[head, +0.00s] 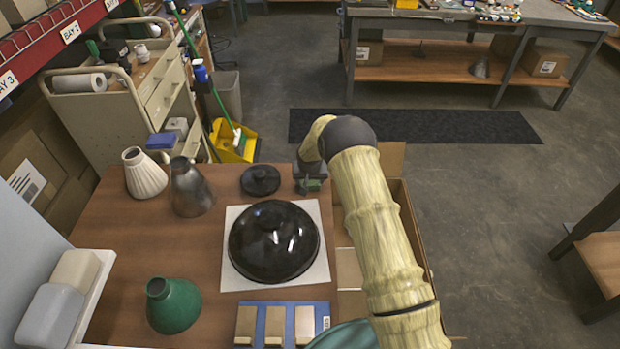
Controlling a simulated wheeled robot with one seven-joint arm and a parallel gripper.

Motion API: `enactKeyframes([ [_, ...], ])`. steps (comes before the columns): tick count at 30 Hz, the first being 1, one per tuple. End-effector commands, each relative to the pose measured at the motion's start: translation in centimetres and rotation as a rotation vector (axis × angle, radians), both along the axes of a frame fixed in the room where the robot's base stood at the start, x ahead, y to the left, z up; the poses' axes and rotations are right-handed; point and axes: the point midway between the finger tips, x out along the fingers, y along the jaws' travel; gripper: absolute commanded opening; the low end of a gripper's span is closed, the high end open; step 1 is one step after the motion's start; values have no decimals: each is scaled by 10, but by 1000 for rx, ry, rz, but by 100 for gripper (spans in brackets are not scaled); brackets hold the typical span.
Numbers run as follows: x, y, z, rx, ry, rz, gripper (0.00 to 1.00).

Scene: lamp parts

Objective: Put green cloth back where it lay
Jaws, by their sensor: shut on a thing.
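My gripper (310,180) is at the table's far right corner, pointing down, just right of a small black round part. It is shut on the green cloth (311,186), of which only a small dark green patch shows below the jaws. The rest of the cloth is hidden by the gripper. I cannot tell whether the cloth touches the table. My arm reaches in from the lower right.
On the wooden table (215,262) stand a black dome shade (274,242) on a white sheet, a black disc part (260,180), a white ribbed shade (144,173), a grey metal shade (190,187) and a green shade (173,305). An open cardboard box (392,158) adjoins the right edge.

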Motion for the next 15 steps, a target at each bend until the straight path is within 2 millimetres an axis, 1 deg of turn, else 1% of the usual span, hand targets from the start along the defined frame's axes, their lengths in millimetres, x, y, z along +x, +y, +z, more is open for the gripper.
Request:
enactKeyframes([
  [6,1,0,1,1,-2,0,41],
  [10,1,0,-3,1,-2,0,41],
  [11,1,0,-2,1,-2,0,69],
  [13,1,0,-2,1,-2,0,82],
  [14,0,0,-2,1,-2,0,84],
  [15,0,0,-2,1,-2,0,84],
])
